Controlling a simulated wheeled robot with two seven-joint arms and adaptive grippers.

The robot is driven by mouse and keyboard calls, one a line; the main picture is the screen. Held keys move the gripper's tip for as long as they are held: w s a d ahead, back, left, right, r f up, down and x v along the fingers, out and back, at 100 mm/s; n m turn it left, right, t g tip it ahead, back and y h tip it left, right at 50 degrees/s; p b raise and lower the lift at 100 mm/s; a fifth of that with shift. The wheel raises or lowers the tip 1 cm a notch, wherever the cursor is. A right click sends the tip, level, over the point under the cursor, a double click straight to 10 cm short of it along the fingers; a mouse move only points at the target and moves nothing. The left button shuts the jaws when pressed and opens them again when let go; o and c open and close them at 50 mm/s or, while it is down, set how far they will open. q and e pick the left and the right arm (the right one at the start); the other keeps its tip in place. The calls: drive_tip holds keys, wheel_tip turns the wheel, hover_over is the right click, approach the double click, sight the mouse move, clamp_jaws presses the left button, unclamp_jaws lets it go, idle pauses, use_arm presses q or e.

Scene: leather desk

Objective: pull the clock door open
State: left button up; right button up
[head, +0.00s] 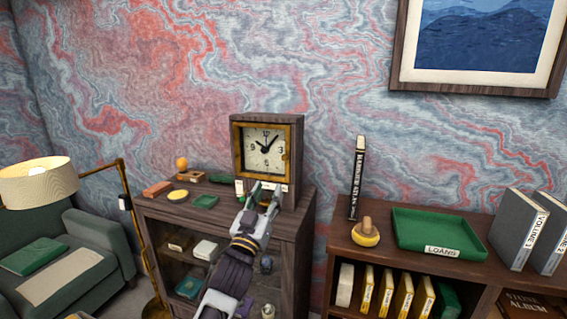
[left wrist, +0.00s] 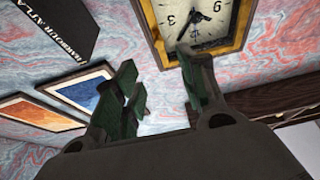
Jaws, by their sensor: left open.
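The clock (head: 296,130) is a dark wooden box standing on the cabinet top. Its door is a brass-coloured square frame (head: 236,150) around a cream dial, and it looks closed. In the left wrist view the clock face (left wrist: 207,22) shows at the top, turned around, with the brass frame's edge close above the fingers. My left gripper (head: 262,192) is in front of the clock's lower edge, fingers pointing up toward it. In the wrist view its green-padded fingers (left wrist: 162,95) are apart with nothing between them. Whether a finger touches the frame I cannot tell. My right gripper is not in view.
The cabinet top (head: 222,218) holds a green dish (head: 205,201), a yellow disc (head: 178,195) and an orange-brown block (head: 157,189) left of the clock. A floor lamp (head: 38,184) stands at left. A lower shelf unit at right carries a green tray (head: 438,229) and upright books (head: 519,228).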

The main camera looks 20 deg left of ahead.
use_arm(q)
drive_tip(key=p, duration=0.2)
approach(284, 158)
drive_tip(key=shift+x, duration=1.9)
drive_tip(key=shift+p+x, duration=0.45)
drive_tip(key=shift+x, duration=1.85)
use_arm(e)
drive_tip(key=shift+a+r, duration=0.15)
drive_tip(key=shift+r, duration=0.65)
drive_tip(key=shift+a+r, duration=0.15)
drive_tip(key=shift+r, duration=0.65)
use_arm(q)
drive_tip(key=shift+c, duration=0.3)
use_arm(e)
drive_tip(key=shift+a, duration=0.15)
use_arm(q)
clamp_jaws()
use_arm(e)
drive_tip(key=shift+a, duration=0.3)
